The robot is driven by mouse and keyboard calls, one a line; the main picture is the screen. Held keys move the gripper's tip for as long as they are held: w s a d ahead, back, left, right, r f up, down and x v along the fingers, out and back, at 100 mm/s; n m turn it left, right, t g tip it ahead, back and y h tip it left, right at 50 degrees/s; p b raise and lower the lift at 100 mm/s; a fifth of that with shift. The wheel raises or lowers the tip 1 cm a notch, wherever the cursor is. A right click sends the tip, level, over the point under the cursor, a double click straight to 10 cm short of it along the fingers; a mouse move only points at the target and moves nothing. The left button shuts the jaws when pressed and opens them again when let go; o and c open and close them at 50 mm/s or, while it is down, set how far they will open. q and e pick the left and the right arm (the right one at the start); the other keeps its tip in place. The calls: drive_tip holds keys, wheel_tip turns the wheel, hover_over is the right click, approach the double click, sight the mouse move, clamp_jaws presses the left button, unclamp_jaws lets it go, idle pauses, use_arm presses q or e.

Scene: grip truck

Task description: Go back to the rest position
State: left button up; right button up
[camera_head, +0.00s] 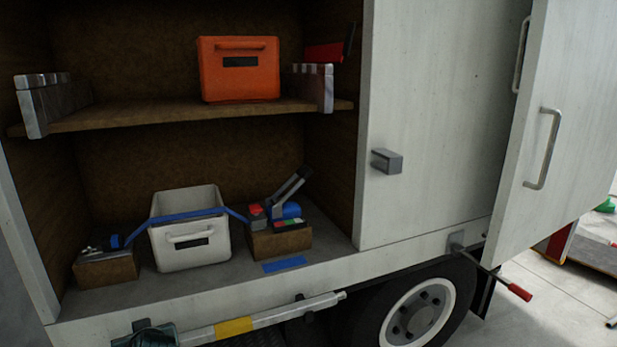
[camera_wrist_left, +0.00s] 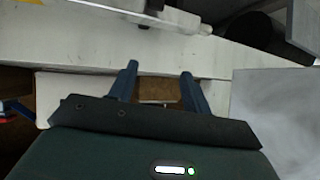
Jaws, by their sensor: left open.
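In the left wrist view my left gripper (camera_wrist_left: 158,78) shows two dark blue fingers spread apart, with nothing between them. Behind the fingers are the truck's pale sill and a strip of brown surface. A dark green piece at the bottom edge of the head view may be part of my left gripper, but its fingers do not show there. My right gripper is in neither view.
The open truck compartment holds an orange bin (camera_head: 240,84) on the upper shelf (camera_head: 180,114). A white bin (camera_head: 188,246) stands below between two brown boxes of tools. A cabinet door (camera_head: 560,130) stands open at right, above a wheel (camera_head: 416,311). A red-tipped lever (camera_head: 518,291) sticks out.

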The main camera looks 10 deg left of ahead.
use_arm(q)
drive_tip(key=s+d+f+m+t+h, duration=0.1)
drive_tip(key=s+d+f+m+h, duration=0.2)
drive_tip(key=s+d, duration=0.4)
drive_tip(key=s+d+f+m+t+h+p, duration=0.1)
drive_tip(key=s+d+f+m+h, duration=0.2)
drive_tip(key=s+d, duration=0.4)
drive_tip(key=s+d+f+m+t+h+p, duration=0.1)
drive_tip(key=s+d+f+m+h, duration=0.2)
drive_tip(key=s+d, duration=0.4)
drive_tip(key=d+m+h, duration=0.1)
drive_tip(key=d+h, duration=0.1)
drive_tip(key=d, duration=0.2)
drive_tip(key=shift+d+m+h, duration=0.25)
drive_tip(key=shift+m+h, duration=0.05)
drive_tip(key=shift+m, duration=0.1)
drive_tip(key=shift+w, duration=0.1)
